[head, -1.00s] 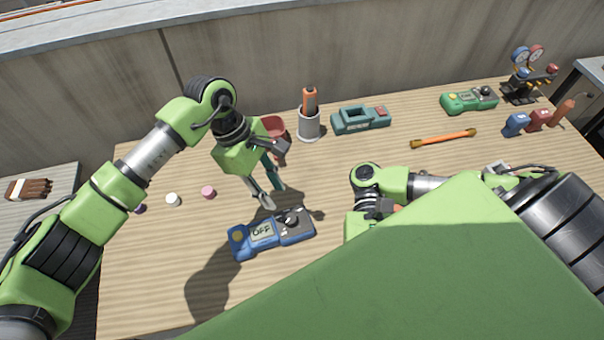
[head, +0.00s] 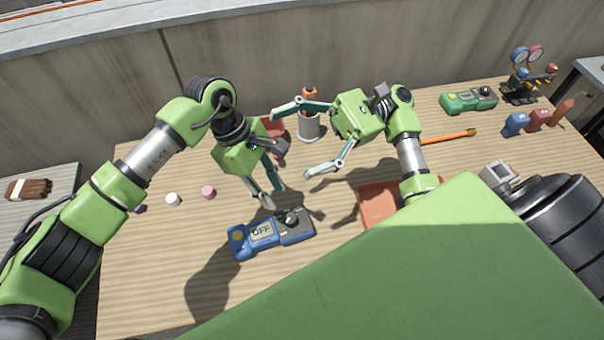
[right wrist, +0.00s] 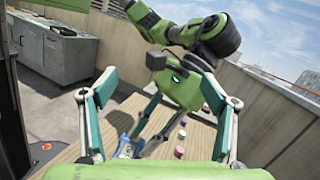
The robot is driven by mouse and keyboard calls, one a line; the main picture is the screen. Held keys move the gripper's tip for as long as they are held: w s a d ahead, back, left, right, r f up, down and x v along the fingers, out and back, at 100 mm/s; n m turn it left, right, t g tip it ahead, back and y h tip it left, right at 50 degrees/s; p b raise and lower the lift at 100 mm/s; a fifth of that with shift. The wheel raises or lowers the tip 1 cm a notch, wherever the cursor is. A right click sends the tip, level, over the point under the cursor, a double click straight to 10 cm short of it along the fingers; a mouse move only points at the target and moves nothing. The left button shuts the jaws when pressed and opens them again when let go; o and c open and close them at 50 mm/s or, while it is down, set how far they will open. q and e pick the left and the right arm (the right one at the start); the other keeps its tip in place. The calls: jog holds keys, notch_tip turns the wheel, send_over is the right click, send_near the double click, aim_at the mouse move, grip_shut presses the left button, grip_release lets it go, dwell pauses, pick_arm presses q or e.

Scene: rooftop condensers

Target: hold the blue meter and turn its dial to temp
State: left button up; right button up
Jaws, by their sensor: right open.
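The blue meter (head: 256,242) lies on the wooden table, its display reading OFF. Its dial (head: 291,217) sits on the dark right end. The meter also shows partly in the right wrist view (right wrist: 126,149). My left gripper (head: 273,196) points down just above and behind the meter, fingers apart and empty, not touching it as far as I can see. My right gripper (head: 290,144) is wide open and empty, above the table behind and right of the meter, its fingers pointing left toward my left gripper.
An orange tray (head: 376,203) lies right of the meter, partly hidden by my right arm. A grey cup (head: 309,126) with an orange-handled tool and a red container (head: 274,127) stand behind. A green meter (head: 468,100) is far right. White (head: 172,199) and pink (head: 208,192) caps lie left.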

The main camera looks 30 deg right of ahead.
aim_at(297, 218)
jog(key=f+m+t+h, duration=0.1)
jog(key=f+m+h, duration=0.1)
jog(key=f, duration=0.6)
jog(key=s+f+m+t+h, duration=0.1)
jog(key=f+m+h, duration=0.1)
jog(key=f, duration=0.7)
jog(key=s+f+m+t+h, duration=0.1)
jog(key=f+h, duration=0.1)
jog(key=f, duration=0.7)
jog(key=shift+a+f+m, duration=0.2)
jog(key=shift+a+m, duration=0.1)
jog(key=shift+m, duration=0.1)
jog(key=x, duration=0.7)
jog(key=shift+w+f, duration=0.1)
jog(key=shift+f, duration=0.1)
